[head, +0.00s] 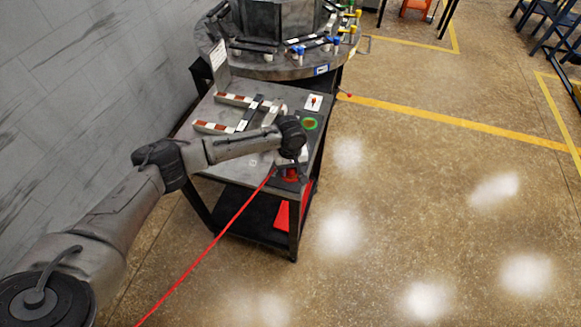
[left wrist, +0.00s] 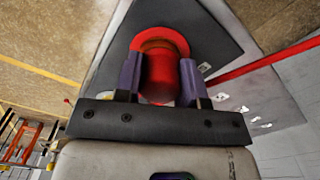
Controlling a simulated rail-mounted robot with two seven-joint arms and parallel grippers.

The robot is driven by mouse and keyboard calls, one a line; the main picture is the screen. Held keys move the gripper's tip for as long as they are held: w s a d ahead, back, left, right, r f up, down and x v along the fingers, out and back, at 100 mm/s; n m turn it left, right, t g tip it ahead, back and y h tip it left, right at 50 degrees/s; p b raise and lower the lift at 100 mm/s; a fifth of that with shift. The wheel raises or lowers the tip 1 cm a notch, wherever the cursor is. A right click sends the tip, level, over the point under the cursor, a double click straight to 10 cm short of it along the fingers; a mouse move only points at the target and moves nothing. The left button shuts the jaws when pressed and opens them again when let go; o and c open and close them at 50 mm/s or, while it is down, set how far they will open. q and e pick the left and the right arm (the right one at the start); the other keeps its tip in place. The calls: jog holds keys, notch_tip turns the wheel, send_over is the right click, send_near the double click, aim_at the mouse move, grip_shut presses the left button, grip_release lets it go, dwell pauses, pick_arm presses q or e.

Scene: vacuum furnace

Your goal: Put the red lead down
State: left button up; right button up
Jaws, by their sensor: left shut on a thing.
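The red lead (head: 291,174) is at the near right corner of the grey cart top (head: 237,169). In the left wrist view its red cylindrical end (left wrist: 158,75), with a wider round red flange, sits between the purple fingers of my left gripper (left wrist: 160,84). The left gripper (head: 291,160) is shut on it, and my wrist partly hides it in the head view. The red cable (head: 215,241) runs from there down to the lower left. I cannot tell whether the lead touches the cart top. My right gripper is not in view.
The cart holds brown-and-white bars (head: 213,127), a small white card (head: 313,102) and a green-ringed disc (head: 309,124). A red item (head: 283,216) is on the lower shelf. A round furnace table (head: 290,68) stands behind.

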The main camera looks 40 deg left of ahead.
pick_arm(q)
jog(key=o, duration=1)
